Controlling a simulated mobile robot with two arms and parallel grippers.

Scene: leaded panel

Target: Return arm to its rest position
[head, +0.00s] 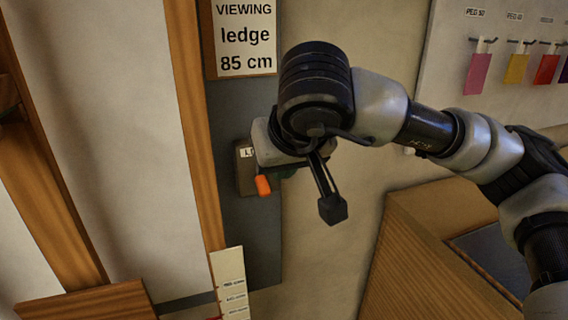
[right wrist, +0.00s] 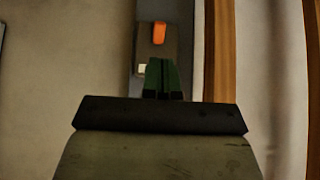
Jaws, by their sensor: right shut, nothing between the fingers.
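My right arm reaches in from the right in the head view, in front of the wall. My right gripper (head: 288,173) is mostly hidden behind its own wrist in that view. In the right wrist view, its green fingers (right wrist: 162,78) are together with nothing between them. A grey-brown switch box (head: 244,178) with an orange lever (head: 263,185) is on the dark wall panel, just left of the gripper. In the right wrist view, the box (right wrist: 149,54) and lever (right wrist: 159,33) appear beyond the fingertips. Whether the fingers touch the box I cannot tell. My left gripper is not in view.
A sign reading "VIEWING ledge 85 cm" (head: 246,37) is above the box. Wooden posts (head: 184,85) stand to the left. A wooden cabinet (head: 400,250) is at lower right, below my arm. Coloured tags (head: 478,74) hang on a pegboard at upper right.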

